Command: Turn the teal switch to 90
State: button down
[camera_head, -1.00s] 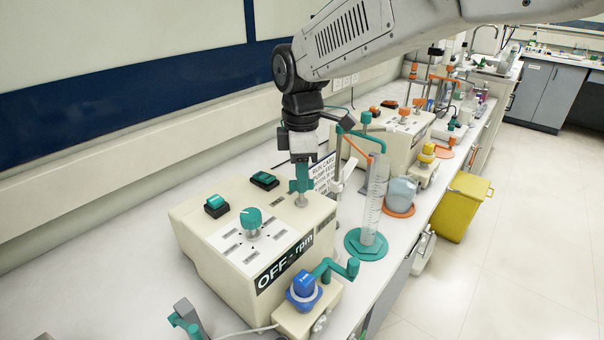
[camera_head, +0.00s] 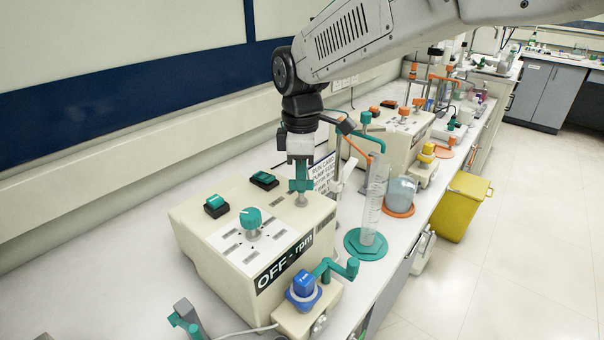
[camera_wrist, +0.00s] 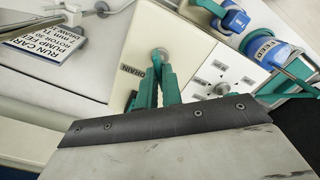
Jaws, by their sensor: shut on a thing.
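The teal switch (camera_head: 301,186) is a teal handle on a short metal stem, on top of the near cream control box (camera_head: 190,250) at its back right corner. My gripper (camera_head: 300,178) points down from above and is shut on this handle. In the wrist view, teal parts meet over the round metal base of the switch (camera_wrist: 160,57), beside the label DRAIN. I cannot cleanly separate the fingertips from the handle there. The switch's exact angle is hard to read. The box front reads "OFF - rpm".
A teal dial knob (camera_head: 251,218) and two teal-topped rocker switches (camera_head: 216,204) share the box top. A blue knob (camera_head: 303,285) with a teal tap stands in front. A measuring cylinder (camera_head: 374,205) is close on the right. A printed card (camera_head: 323,172) stands behind.

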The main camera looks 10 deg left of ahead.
jog(key=m, duration=0.8)
jog(key=shift+m, duration=0.4)
jog(key=m, duration=0.4)
jog(key=shift+m, duration=1.8)
jog(key=c, duration=1.6)
grip_release()
jog(key=shift+o, duration=0.2)
notch_tip(320, 180, up, 8)
jog(key=shift+f, duration=0.1)
